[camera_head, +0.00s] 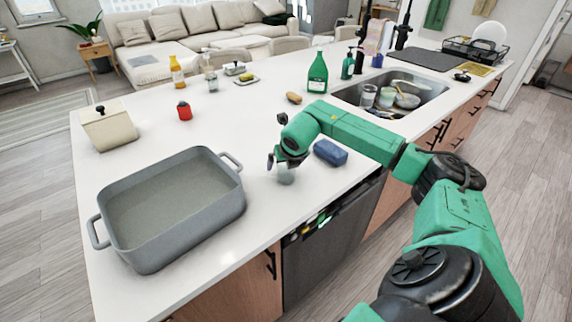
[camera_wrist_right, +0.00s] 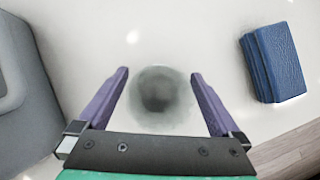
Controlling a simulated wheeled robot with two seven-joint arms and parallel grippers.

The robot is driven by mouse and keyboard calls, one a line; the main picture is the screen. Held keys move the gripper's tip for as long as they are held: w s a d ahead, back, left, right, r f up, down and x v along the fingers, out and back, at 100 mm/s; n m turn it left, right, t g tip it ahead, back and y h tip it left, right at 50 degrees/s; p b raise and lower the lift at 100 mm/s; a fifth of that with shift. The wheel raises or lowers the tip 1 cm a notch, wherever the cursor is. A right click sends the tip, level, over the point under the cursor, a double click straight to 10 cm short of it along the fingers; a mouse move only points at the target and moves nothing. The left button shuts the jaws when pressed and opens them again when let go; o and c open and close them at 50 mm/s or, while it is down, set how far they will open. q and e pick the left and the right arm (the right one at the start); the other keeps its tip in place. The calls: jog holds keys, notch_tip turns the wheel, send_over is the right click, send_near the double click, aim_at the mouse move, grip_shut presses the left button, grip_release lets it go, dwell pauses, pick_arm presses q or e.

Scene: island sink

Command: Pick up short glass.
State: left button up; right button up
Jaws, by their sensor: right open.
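The short glass (camera_head: 286,176) stands on the white counter in the head view, right below my right gripper (camera_head: 279,160), which partly hides it. In the right wrist view the glass (camera_wrist_right: 160,95) shows from above as a round, grey, see-through shape. My right gripper (camera_wrist_right: 160,85) is open, with one purple finger on each side of the glass and a gap to it on both sides. I cannot tell how deep the fingertips reach beside it. My left gripper is not in view.
A blue sponge-like block (camera_head: 330,152) lies just right of the glass; it also shows in the right wrist view (camera_wrist_right: 274,63). A large grey roasting pan (camera_head: 150,247) stands to the left. A green bottle (camera_head: 318,75) and the sink (camera_head: 424,90) are farther back.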

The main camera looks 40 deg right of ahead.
jog(key=shift+w+f, duration=0.15)
jog(key=shift+f, duration=0.1)
jog(key=shift+d+f, duration=0.1)
jog(key=shift+f, duration=0.05)
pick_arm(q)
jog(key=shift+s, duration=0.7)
pick_arm(e)
jog(key=c, duration=1.4)
